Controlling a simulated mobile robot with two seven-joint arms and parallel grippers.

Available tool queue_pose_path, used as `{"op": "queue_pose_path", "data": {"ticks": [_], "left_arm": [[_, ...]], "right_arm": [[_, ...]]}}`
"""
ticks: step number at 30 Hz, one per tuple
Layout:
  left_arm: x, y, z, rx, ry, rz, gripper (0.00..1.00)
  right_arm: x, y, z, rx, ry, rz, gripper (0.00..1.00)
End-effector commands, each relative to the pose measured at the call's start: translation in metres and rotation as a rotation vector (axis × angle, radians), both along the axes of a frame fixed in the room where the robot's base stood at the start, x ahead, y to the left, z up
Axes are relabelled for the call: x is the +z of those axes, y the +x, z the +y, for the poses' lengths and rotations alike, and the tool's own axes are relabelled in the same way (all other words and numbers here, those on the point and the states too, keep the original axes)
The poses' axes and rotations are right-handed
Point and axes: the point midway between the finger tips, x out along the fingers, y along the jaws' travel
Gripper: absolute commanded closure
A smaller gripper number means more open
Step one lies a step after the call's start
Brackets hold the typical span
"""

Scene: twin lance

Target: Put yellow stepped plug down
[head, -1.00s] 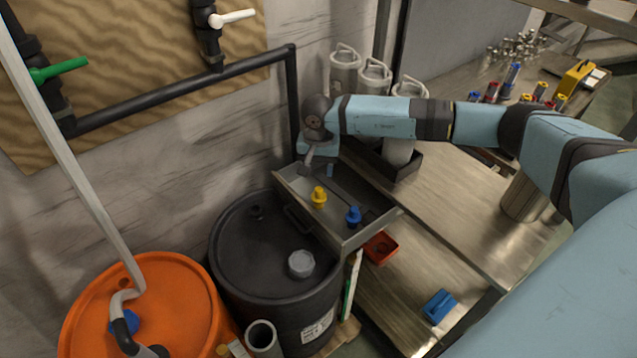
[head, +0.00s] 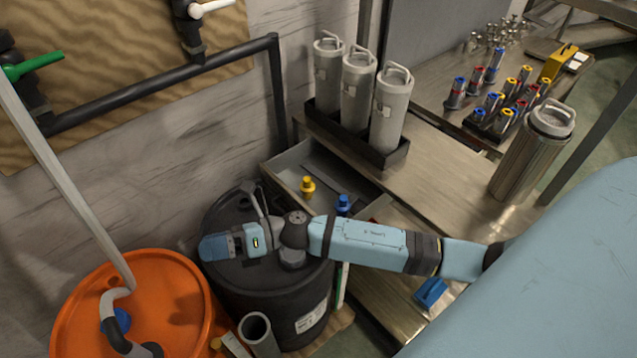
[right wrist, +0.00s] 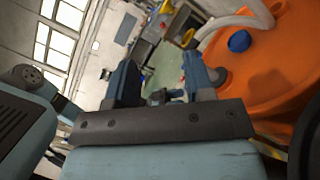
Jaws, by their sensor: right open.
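The yellow stepped plug (head: 307,186) stands upright in the open grey metal drawer (head: 283,176), apart from any gripper. My right gripper (head: 212,247) is above the black drum (head: 222,283), to the lower left of the plug. In the right wrist view its two fingers (right wrist: 160,75) are spread, with no plug between them. The arm hides part of the drum's top and the drawer's near side. My left gripper is in neither view.
A blue plug (head: 343,204) is also at the drawer, partly hidden by my arm. An orange drum (head: 180,300) with a bent pipe stands at lower left. Several grey canisters (head: 357,95) stand in a black rack behind the drawer. A black wall pipe (head: 150,88) runs above.

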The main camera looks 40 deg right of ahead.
Motion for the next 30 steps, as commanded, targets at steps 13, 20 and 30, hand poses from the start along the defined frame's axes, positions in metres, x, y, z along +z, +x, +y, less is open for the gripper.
{"op": "queue_pose_path", "data": {"ticks": [13, 20, 30], "left_arm": [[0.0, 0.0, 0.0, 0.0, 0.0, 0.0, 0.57], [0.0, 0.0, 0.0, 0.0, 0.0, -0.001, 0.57], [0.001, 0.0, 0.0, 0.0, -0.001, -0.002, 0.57]], "right_arm": [[-0.133, -0.079, -0.105, -0.771, 1.143, 1.58, 0.52], [-0.182, -0.142, -0.13, -0.97, 1.47, 1.945, 0.52], [-0.187, -0.15, -0.133, -0.993, 1.508, 1.986, 0.52]]}}
